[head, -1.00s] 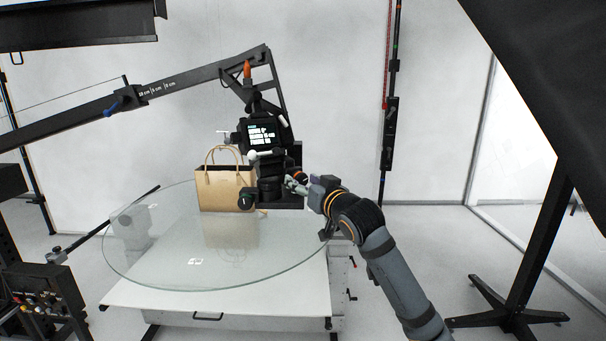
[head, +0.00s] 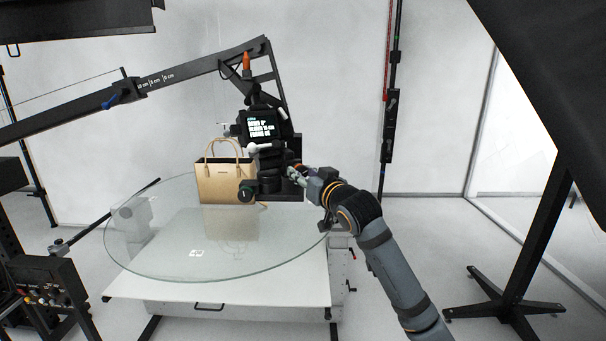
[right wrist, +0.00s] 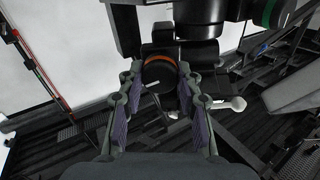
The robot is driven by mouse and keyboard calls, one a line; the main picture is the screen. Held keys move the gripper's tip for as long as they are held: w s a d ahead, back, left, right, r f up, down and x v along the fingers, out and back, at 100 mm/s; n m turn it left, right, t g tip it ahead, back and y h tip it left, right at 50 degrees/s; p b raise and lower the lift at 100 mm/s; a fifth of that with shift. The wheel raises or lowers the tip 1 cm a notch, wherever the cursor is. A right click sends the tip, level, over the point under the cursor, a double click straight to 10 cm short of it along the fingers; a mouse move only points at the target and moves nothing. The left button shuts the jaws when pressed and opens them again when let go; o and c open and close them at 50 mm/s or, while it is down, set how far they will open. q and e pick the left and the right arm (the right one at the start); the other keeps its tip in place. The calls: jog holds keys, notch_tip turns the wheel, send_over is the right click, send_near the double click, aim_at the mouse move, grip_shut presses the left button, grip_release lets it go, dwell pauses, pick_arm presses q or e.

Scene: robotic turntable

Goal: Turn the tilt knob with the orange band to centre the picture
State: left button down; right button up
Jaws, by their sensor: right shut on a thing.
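The tilt knob with the orange band (right wrist: 159,66) is a dark round knob between the fingertips of my right gripper (right wrist: 160,70) in the right wrist view. The fingers touch it on both sides and are shut on it. In the head view my right gripper (head: 297,171) reaches from the right to the side of the black camera head, and the knob is hidden there. My left gripper is not in view.
A tan handbag (head: 226,182) stands on the round glass turntable (head: 165,262) behind the camera head. A black boom (head: 190,80) with a scale holds the camera from the left. A control box (head: 52,285) stands at lower left, and a black stand (head: 530,250) at right.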

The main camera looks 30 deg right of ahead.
jog(key=n+p, duration=0.2)
jog(key=n, duration=0.1)
jog(key=shift+r, duration=0.1)
jog(key=n+p, duration=0.2)
jog(key=n, duration=0.2)
jog(key=shift+n, duration=0.3)
jog(key=n+p, duration=0.2)
jog(key=n, duration=0.1)
jog(key=shift+n+p, duration=0.55)
jog(key=shift+n, duration=1.05)
jog(key=shift+f, duration=0.2)
jog(key=o, duration=1.2)
jog(key=shift+c, duration=0.2)
